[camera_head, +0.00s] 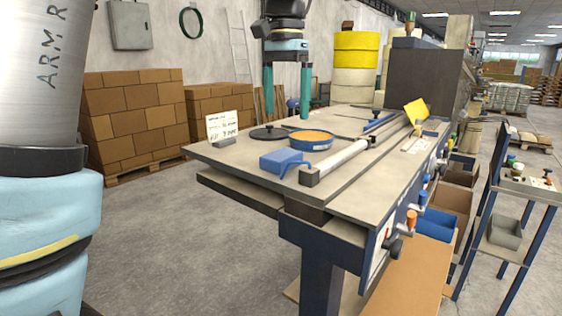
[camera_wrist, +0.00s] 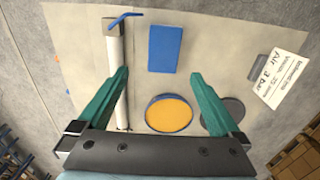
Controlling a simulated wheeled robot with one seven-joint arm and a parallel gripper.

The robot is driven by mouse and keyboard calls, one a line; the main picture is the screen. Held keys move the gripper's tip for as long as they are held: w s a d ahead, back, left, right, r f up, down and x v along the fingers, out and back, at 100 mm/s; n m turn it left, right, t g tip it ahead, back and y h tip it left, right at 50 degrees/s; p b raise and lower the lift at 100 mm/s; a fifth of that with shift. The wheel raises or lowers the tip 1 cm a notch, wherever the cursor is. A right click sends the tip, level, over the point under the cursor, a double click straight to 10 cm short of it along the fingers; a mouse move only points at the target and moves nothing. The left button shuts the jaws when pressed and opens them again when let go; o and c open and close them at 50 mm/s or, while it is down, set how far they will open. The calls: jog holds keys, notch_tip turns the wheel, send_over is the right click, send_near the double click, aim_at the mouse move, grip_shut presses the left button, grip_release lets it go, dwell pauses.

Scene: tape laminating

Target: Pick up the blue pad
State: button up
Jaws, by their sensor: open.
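The blue pad (camera_head: 284,160) is a rectangular block lying flat on the worktable (camera_head: 230,160), near its front left part. In the wrist view the blue pad (camera_wrist: 165,48) lies beyond the fingertips, at the top middle. My gripper (camera_head: 287,92) is open and empty, with two green fingers pointing down above the table, farther back than the pad. The open fingers also show in the wrist view (camera_wrist: 158,72), with the pad apart from both of them.
A round blue tin with orange contents (camera_head: 311,140) stands close behind the pad, beside a dark disc (camera_head: 268,133). A pale roller bar (camera_head: 338,161) lies right of the pad. A small sign (camera_head: 222,128) stands at the left edge.

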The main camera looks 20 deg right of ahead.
send_over(282, 154)
jog(key=f, duration=0.4)
jog(key=shift+s+d+f+p, duration=0.15)
jog(key=shift+d+f+p, duration=0.15)
jog(key=shift+p, duration=0.1)
jog(key=shift+a+f+p, duration=0.2)
jog(key=shift+f+p, duration=0.35)
jog(key=shift+f, duration=0.85)
jog(key=shift+a+f+p, duration=0.15)
jog(key=shift+f+p, duration=0.4)
jog(key=shift+f, duration=0.8)
jog(key=c, duration=1.2)
jog(key=shift+c, duration=0.4)
jog(key=shift+w+r, duration=0.2)
notch_tip(282, 154, up, 10)
jog(key=b, duration=0.2)
jog(key=shift+f, duration=0.15)
